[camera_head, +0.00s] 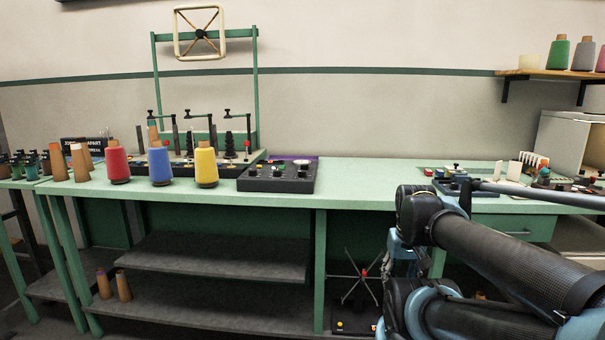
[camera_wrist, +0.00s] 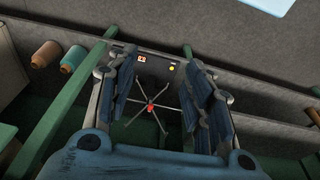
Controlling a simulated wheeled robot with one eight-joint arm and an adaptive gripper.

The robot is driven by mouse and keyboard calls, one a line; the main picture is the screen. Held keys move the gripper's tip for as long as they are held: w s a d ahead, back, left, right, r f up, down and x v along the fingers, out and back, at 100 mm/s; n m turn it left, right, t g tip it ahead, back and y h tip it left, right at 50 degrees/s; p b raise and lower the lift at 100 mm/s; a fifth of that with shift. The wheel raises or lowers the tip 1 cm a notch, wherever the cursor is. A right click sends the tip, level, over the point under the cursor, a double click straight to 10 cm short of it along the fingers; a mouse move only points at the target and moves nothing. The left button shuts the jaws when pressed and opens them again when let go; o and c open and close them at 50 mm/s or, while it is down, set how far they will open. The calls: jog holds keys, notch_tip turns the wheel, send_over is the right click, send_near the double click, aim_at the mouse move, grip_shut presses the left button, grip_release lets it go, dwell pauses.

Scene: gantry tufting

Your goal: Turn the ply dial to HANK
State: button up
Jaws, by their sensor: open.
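A black control box (camera_head: 277,178) with several knobs lies on the green bench, left of centre in the head view. Its lettering is too small to read, so I cannot tell which knob is the ply dial or where it points. My gripper (camera_head: 393,248) hangs below the bench's front edge, to the right of and lower than the box, well apart from it. In the wrist view my gripper (camera_wrist: 163,70) is open and empty, with its two fingers spread. The control box is not in the wrist view.
Red, blue and yellow yarn cones (camera_head: 205,167) stand left of the box. A spoked winder (camera_head: 363,277) with a red hub stands under the bench near my gripper; it also shows between the fingers (camera_wrist: 151,108). The bench top (camera_head: 365,180) right of the box is clear.

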jog(key=w+a+r+n, duration=0.3)
jog(key=w+r+n, duration=0.4)
jog(key=r, duration=0.5)
notch_tip(320, 180, up, 25)
jog(key=n+g, duration=0.2)
jog(key=n, duration=1.7)
send_over(302, 171)
notch_tip(302, 171, down, 17)
jog(key=shift+d+f, duration=0.1)
jog(key=shift+f, duration=0.1)
jog(key=c, duration=1.1)
